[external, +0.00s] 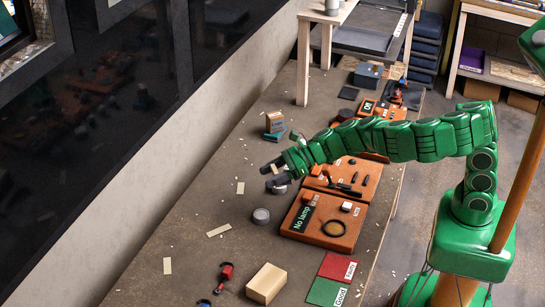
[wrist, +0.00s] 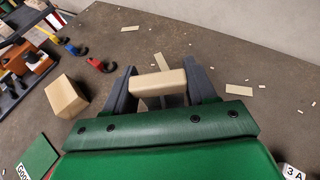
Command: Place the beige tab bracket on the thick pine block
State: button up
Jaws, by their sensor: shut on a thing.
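My gripper (wrist: 160,88) is shut on the beige tab bracket (wrist: 158,83), which lies crosswise between the two dark fingers in the wrist view. In the external view my gripper (external: 277,172) is over the middle of the bench, left of the orange boards. The bracket is mostly hidden there. The thick pine block (external: 267,283) stands on the bench at the near end, well away from my gripper. It also shows at the left in the wrist view (wrist: 66,97), with its top bare.
A green mat (external: 327,292) and a red mat (external: 338,267) lie right of the block. A red clamp (external: 225,275) lies left of it. An orange board (external: 325,220) and a grey round piece (external: 261,215) are farther back. Flat beige strips (external: 219,230) are scattered around.

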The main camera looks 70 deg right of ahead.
jog(key=s+a+r+n+g+y, duration=0.25)
jog(key=s+a+n+g, duration=0.25)
jog(key=s+a, duration=0.55)
jog(key=s+a+r+n+g+y, duration=0.1)
jog(key=s+a+n+g+y, duration=0.35)
jog(key=s+a, duration=0.6)
jog(key=g+h, duration=0.1)
jog(key=h, duration=0.1)
send_over(262, 286)
jog(key=shift+n, duration=0.35)
jog(key=shift+s+f, duration=0.1)
jog(key=shift+f, duration=6.55)
jog(key=shift+f, duration=0.1)
jog(key=o, duration=1.1)
